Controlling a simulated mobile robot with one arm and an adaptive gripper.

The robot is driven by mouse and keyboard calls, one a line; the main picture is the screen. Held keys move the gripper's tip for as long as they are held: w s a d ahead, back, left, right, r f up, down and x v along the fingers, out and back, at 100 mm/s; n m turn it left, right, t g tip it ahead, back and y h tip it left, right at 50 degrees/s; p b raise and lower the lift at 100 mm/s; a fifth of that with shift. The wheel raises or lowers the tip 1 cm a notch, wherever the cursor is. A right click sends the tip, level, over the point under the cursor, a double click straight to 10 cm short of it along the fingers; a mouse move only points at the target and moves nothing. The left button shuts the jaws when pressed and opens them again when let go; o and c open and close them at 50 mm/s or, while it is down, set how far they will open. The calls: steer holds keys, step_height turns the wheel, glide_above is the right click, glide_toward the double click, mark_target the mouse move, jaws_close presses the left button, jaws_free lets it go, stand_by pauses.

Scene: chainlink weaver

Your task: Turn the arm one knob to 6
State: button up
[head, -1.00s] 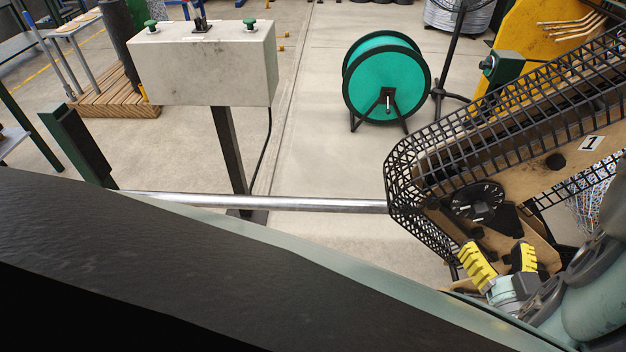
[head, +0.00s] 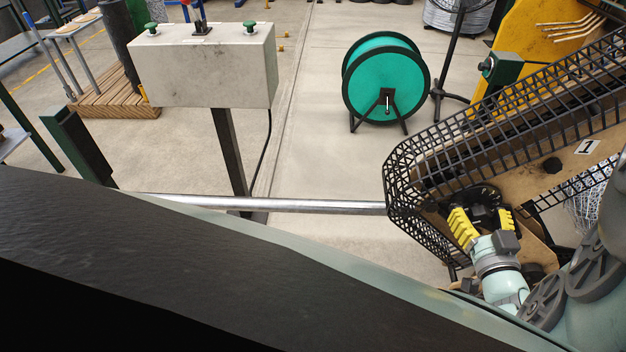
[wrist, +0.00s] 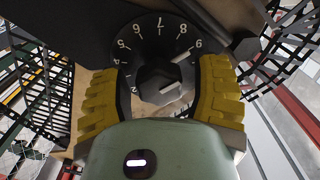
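The arm one knob (wrist: 158,84) is a dark knob in the middle of a round black dial (wrist: 138,30) with white numbers. In the wrist view the numbers 5, 6, 7, 8 and 9 run over its upper part. I cannot tell for sure which number the knob points at. My gripper (wrist: 160,82) is open, its yellow fingers on either side of the knob with gaps between. In the head view my gripper (head: 482,216) covers most of the dial (head: 484,193), on the tan arm bearing a "1" label (head: 587,147).
A black mesh guard (head: 400,180) runs along the tan arm close to my gripper. A metal bar (head: 300,205) extends left from it. A grey control box (head: 205,68) on a post and a green reel (head: 385,80) stand farther off on open floor.

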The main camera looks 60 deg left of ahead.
steer(key=c, duration=1)
steer(key=shift+o, duration=0.2)
steer(key=shift+f, duration=0.1)
steer(key=n+b, duration=0.3)
steer(key=shift+f+n, duration=0.15)
steer(key=shift+n, duration=0.25)
steer(key=n+b, duration=0.3)
steer(key=n, duration=0.1)
steer(key=shift+d, duration=0.1)
steer(key=n+b, duration=0.3)
steer(key=n, duration=0.1)
steer(key=shift+d+b, duration=0.1)
steer(key=shift+b, duration=0.2)
steer(key=shift+w+r+n+b, duration=0.1)
steer(key=shift+r+n+b, duration=0.1)
steer(key=shift+n+b, duration=1.55)
steer(key=shift+n+p, duration=0.35)
steer(key=shift+n, duration=0.1)
steer(key=o, duration=1.2)
steer(key=shift+r, duration=0.1)
